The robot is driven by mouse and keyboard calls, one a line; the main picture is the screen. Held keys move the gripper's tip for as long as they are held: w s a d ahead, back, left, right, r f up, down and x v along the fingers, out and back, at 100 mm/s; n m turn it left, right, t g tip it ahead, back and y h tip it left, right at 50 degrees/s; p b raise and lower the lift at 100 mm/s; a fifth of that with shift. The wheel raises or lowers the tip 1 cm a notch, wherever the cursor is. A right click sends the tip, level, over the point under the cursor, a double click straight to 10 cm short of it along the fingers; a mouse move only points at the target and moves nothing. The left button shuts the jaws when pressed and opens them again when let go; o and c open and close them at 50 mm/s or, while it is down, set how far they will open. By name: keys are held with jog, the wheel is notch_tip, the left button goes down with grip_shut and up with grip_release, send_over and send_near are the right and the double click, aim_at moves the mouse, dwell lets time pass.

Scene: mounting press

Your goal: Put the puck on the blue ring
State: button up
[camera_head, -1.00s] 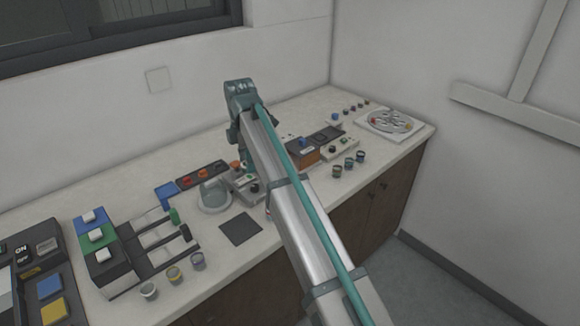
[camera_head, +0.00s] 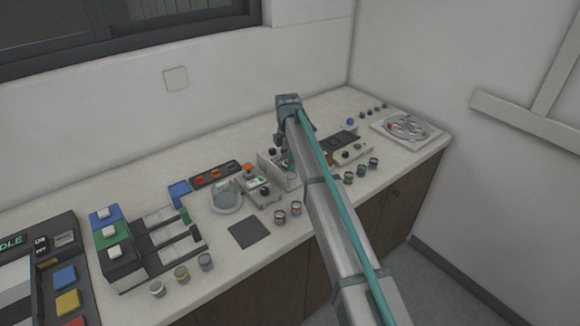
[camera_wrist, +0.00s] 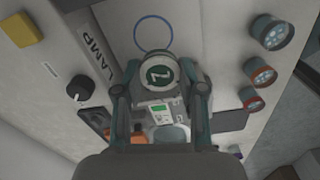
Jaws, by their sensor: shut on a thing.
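The puck (camera_wrist: 160,72), a round piece with a dark green top and a light mark like a "2", sits between the fingers of my gripper (camera_wrist: 160,80) in the wrist view. My gripper is shut on it. The blue ring (camera_wrist: 154,35) is a thin outline on the pale surface, just beyond the puck in the wrist view. The puck appears apart from the ring; its height above the surface is hard to tell. In the head view my arm hides the puck and the ring.
Jars with red bands (camera_wrist: 262,72) and a dark-banded jar (camera_wrist: 271,32) stand to the right in the wrist view. A black knob (camera_wrist: 79,88) and a yellow block (camera_wrist: 20,30) lie left. In the head view, a dark mat (camera_head: 249,233) and glass dome (camera_head: 227,195) stand left of my arm.

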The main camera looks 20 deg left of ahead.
aim_at(290, 175)
jog(key=shift+w+f, duration=0.55)
jog(key=shift+f, duration=0.05)
jog(key=shift+w+d+f+p, duration=0.15)
jog(key=shift+f+p, duration=0.4)
jog(key=shift+f, duration=1.3)
jog(key=shift+f, duration=0.15)
jog(key=o, duration=1.1)
notch_tip(290, 175, up, 12)
jog(key=shift+r+b, duration=0.15)
jog(key=shift+b, duration=1.1)
jog(key=shift+r, duration=0.1)
